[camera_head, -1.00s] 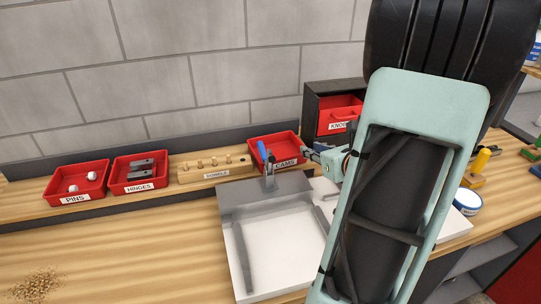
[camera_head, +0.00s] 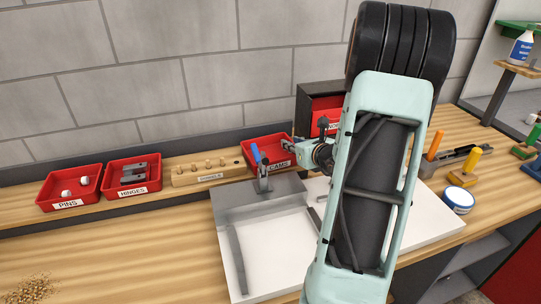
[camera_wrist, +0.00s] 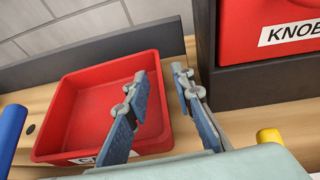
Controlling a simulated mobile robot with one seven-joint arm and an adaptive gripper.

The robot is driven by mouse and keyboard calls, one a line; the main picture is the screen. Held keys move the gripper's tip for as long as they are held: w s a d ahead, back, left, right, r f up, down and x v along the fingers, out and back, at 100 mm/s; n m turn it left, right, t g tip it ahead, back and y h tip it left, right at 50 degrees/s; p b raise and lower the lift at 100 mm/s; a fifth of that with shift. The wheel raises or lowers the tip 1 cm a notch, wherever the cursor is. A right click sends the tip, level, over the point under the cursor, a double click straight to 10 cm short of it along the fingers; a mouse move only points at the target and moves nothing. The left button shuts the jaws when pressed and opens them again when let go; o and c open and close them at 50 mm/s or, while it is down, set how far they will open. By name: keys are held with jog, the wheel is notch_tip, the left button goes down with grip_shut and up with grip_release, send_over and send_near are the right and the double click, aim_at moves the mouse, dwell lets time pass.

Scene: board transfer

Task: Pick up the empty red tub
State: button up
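The empty red tub labelled CAMS (camera_head: 262,154) sits on the raised back ledge, left of the dark cabinet. In the wrist view this tub (camera_wrist: 88,107) fills the left half, and nothing shows inside it. My gripper (camera_wrist: 159,72) is open and empty. In that view its left finger overlaps the tub's right part and its right finger shows just right of the tub's right wall. I cannot tell how high the fingertips are above the rim. In the head view my gripper (camera_head: 297,144) is at the tub's right side, partly hidden by my arm.
A blue-handled clamp (camera_head: 261,170) stands directly in front of the tub. A wooden peg block (camera_head: 208,171) and red tubs of hinges (camera_head: 133,174) and pins (camera_head: 70,188) lie to the left. The dark cabinet (camera_wrist: 255,85) with the red KNOBS tub (camera_wrist: 262,30) is close on the right.

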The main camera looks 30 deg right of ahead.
jog(key=shift+w, duration=0.15)
grip_shut()
dwell(0.4)
